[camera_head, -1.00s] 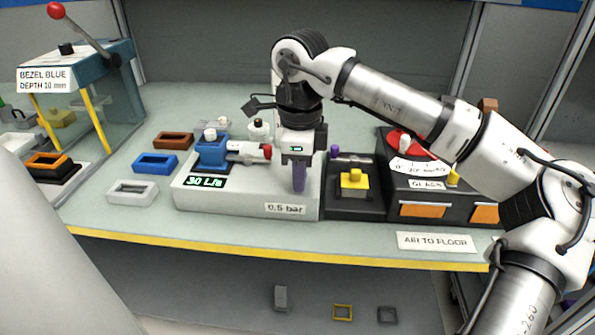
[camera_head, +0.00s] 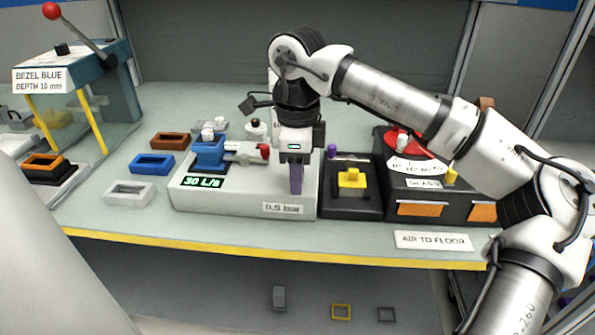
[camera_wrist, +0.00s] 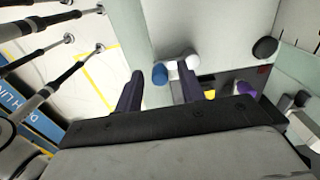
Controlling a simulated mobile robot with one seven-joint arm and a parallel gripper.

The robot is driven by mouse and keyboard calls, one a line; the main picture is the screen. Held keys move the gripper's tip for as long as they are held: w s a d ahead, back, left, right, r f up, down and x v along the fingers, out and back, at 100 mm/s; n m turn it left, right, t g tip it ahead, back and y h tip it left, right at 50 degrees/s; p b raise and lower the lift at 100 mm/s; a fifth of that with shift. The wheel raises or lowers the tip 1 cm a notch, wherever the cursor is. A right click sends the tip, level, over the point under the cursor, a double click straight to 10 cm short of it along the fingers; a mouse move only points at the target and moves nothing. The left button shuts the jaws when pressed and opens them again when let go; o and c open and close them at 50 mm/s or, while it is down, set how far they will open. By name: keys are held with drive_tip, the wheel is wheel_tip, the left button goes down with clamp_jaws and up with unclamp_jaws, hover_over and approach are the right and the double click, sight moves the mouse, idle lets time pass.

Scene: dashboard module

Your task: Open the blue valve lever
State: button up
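A small blue cylindrical end (camera_wrist: 160,74), which looks like the blue lever, shows in the wrist view beside a white rounded part (camera_wrist: 184,66). My gripper (camera_wrist: 160,68) has its two dark purple fingers spread apart, with the blue end appearing between their tips. I cannot tell whether a finger touches it. In the head view my gripper (camera_head: 296,189) points down over the right part of the pale module (camera_head: 235,205) marked "0.5 bar". No blue lever can be made out there; my gripper may hide it.
On the module's left stand a blue block (camera_head: 209,152), a lit "30 L/s" display (camera_head: 205,181) and a red-tipped white part (camera_head: 245,152). Loose coloured frames lie left of the module.

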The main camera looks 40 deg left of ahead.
wheel_tip(320, 180, up, 14)
drive_tip(key=shift+f, duration=0.25)
idle(0.6)
